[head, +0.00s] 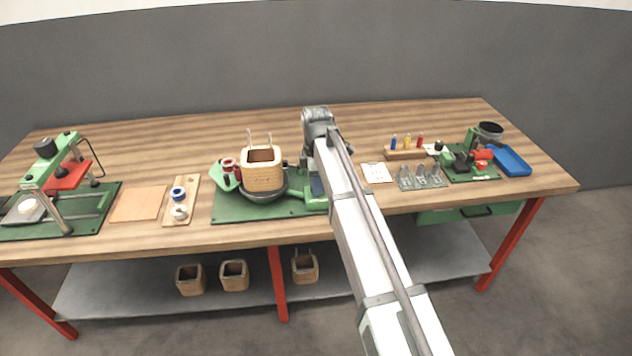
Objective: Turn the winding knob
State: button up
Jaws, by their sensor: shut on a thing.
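The winding machine stands on a green base plate (262,210) near the middle of the bench. It carries a square wooden coil former (263,170) with two upright wires, above a dark round part. My arm reaches in from the lower right and bends down at the machine's right side. My gripper (303,160) is there, small and partly covered by my arm, close to the right of the former. It is shut on the winding knob, which is mostly hidden, so its turn angle cannot be told.
Left of the machine are a spool board (181,200), a flat wooden board (138,204) and a green press (50,190). Right are a paper sheet (377,173), a metal fixture (422,177) and a blue tray (511,161). Several wooden formers lie on the lower shelf (130,297). The back is clear.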

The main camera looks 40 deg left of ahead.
jog(key=m, duration=0.6)
jog(key=shift+m, duration=0.3)
jog(key=m, duration=0.6)
jog(key=shift+w, duration=0.15)
jog(key=m, duration=0.6)
jog(key=shift+m, duration=0.3)
jog(key=m, duration=0.5)
jog(key=shift+w+d+m, duration=0.1)
jog(key=shift+m, duration=0.8)
